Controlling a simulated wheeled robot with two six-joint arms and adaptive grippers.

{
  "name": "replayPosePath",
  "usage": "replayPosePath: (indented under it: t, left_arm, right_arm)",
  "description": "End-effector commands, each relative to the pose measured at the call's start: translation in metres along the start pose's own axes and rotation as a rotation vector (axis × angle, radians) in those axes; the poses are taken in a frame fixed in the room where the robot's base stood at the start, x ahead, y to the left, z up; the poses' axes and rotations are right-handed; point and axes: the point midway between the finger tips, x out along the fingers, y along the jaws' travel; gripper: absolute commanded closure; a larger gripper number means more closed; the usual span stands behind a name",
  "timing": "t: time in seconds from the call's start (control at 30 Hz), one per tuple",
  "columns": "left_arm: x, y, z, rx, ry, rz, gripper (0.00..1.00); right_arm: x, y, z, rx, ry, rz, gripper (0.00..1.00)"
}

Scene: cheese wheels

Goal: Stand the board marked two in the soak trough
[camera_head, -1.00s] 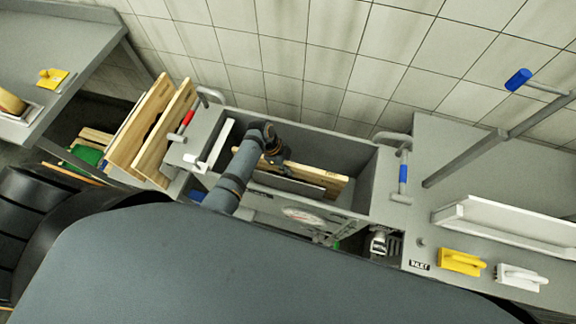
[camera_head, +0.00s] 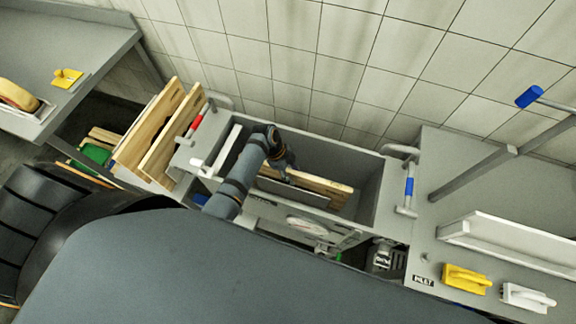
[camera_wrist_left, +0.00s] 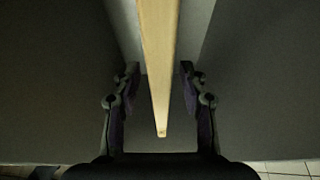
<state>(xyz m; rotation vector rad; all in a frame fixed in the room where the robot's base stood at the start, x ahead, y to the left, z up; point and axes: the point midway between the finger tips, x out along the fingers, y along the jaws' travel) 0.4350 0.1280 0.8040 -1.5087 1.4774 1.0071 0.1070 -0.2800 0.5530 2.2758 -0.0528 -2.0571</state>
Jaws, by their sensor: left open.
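A pale wooden board (camera_head: 325,187) stands on its long edge inside the grey soak trough (camera_head: 340,161). I cannot read a number on it. My left gripper (camera_head: 287,178) reaches down into the trough at the board's left part. In the left wrist view the board's narrow edge (camera_wrist_left: 160,70) runs between the two open fingers of the gripper (camera_wrist_left: 160,95), with a gap on each side. The board's lower part is hidden. My right gripper is not in view.
More wooden boards (camera_head: 172,135) stand in a rack left of the trough. A red-handled lever (camera_head: 197,121) and a blue-handled lever (camera_head: 409,188) flank the trough. Yellow (camera_head: 466,279) and white (camera_head: 527,297) handled blocks sit on the right bench.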

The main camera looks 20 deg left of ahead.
Motion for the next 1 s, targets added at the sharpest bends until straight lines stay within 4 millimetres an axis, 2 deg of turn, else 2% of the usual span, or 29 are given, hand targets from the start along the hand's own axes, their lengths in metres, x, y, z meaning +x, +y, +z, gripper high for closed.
replayPosePath:
  t: [0.2, 0.4, 0.57, 1.0]
  left_arm:
    - [-0.055, -0.001, 0.001, 0.002, -0.002, -0.005, 0.57]
    - [-0.091, -0.001, 0.0, 0.0, -0.001, -0.004, 0.57]
    - [-0.101, -0.001, 0.0, 0.0, 0.001, -0.003, 0.57]
    - [-0.105, -0.005, -0.002, -0.002, 0.008, -0.004, 0.57]
  right_arm:
    - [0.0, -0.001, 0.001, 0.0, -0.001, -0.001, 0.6]
    - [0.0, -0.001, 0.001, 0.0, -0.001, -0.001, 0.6]
    - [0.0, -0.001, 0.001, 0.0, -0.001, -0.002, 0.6]
    - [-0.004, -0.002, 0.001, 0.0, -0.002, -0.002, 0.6]
